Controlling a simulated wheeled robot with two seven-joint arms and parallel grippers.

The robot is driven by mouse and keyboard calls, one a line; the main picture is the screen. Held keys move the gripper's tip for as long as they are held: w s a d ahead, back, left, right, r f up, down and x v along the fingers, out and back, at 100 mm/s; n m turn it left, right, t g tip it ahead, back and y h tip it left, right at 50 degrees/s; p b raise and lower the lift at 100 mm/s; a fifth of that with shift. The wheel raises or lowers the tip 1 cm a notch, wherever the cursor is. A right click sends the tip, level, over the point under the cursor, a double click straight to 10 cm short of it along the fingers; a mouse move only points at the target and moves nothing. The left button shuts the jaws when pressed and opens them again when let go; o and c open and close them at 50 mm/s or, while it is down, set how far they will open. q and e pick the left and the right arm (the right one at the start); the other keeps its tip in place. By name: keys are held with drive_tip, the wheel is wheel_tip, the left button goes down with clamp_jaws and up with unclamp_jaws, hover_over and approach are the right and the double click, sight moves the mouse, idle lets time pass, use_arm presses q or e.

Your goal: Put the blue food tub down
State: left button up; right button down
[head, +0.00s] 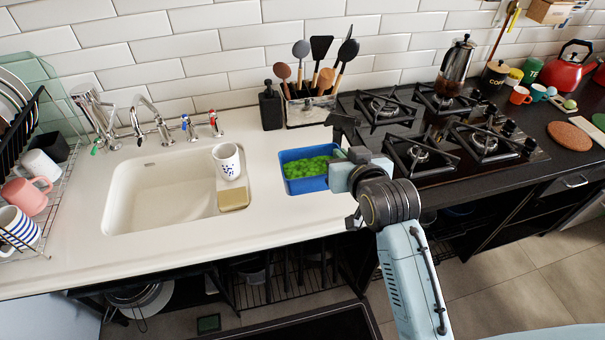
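The blue food tub (307,186) holds green food and appears to rest upright on the white counter, between the sink and the hob. My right gripper (346,172) is at the tub's right side. Its dark fingers look spread wide apart, one beyond the tub's back right corner and one near the counter's front edge. I see no finger closed on the tub. The gripper body hides part of the tub's right end. My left gripper is not in view.
A spotted white mug (226,160) and a sponge (233,198) are at the sink's (150,195) right edge. A utensil holder (310,110) stands behind the tub. Bare counter lies left and front of the tub.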

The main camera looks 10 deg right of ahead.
drive_tip(key=shift+w+a+f+b, duration=0.2)
drive_tip(key=shift+w+f+b, duration=0.55)
drive_tip(key=shift+f, duration=1.75)
drive_tip(key=shift+w+a+f+b, duration=0.2)
drive_tip(key=shift+w+f, duration=1.05)
drive_tip(key=shift+f, duration=1.3)
drive_tip(key=shift+w+a+f+b, duration=0.15)
drive_tip(key=shift+w+f+b, duration=0.65)
drive_tip(key=shift+f, duration=1.7)
drive_tip(key=shift+w, duration=0.2)
drive_tip(key=shift+f, duration=0.2)
drive_tip(key=c, duration=1.7)
unclamp_jaws()
